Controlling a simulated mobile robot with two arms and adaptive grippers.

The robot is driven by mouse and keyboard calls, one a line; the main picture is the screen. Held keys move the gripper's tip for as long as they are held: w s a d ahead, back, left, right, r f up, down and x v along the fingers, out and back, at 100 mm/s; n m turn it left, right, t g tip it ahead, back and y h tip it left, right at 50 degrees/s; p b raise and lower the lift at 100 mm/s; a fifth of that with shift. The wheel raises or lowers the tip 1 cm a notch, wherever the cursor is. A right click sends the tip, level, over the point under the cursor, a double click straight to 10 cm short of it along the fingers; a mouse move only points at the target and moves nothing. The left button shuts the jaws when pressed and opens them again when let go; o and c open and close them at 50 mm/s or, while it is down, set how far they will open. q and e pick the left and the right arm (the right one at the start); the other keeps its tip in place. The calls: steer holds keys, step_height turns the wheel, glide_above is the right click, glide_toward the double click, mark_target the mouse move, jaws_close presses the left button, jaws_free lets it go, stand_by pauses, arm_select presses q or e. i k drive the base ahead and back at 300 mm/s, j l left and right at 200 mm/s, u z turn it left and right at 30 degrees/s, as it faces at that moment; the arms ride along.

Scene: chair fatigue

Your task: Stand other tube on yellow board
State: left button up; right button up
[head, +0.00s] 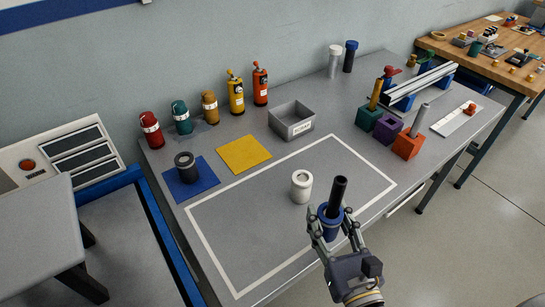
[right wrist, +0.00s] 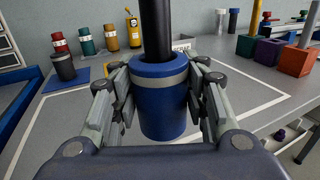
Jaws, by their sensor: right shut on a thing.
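The yellow board (head: 244,154) lies flat and bare on the grey table. To its left a dark grey tube (head: 186,170) stands upright on the blue board (head: 205,184). A white tube (head: 301,188) stands inside the white outline. My right gripper (head: 331,226) is shut on a blue tube (right wrist: 161,108) with a light grey band; a black rod (right wrist: 156,30) rises from its top. It is held upright near the table's front edge; whether its base touches the table is hidden. My left gripper is not in view.
A grey bin (head: 291,121) stands right of the yellow board. Several coloured bottles (head: 209,107) line the wall. Coloured blocks with rods (head: 408,145) stand at the right. The white-outlined area (head: 245,222) is mostly clear.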

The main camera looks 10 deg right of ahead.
mark_target(244, 152)
steer(key=l+u, duration=0.2)
steer(key=u, duration=0.2)
steer(key=l+u, duration=0.15)
steer(key=u, duration=0.25)
steer(key=k+l+u, duration=0.1)
steer(key=u, duration=0.25)
steer(key=l, duration=0.1)
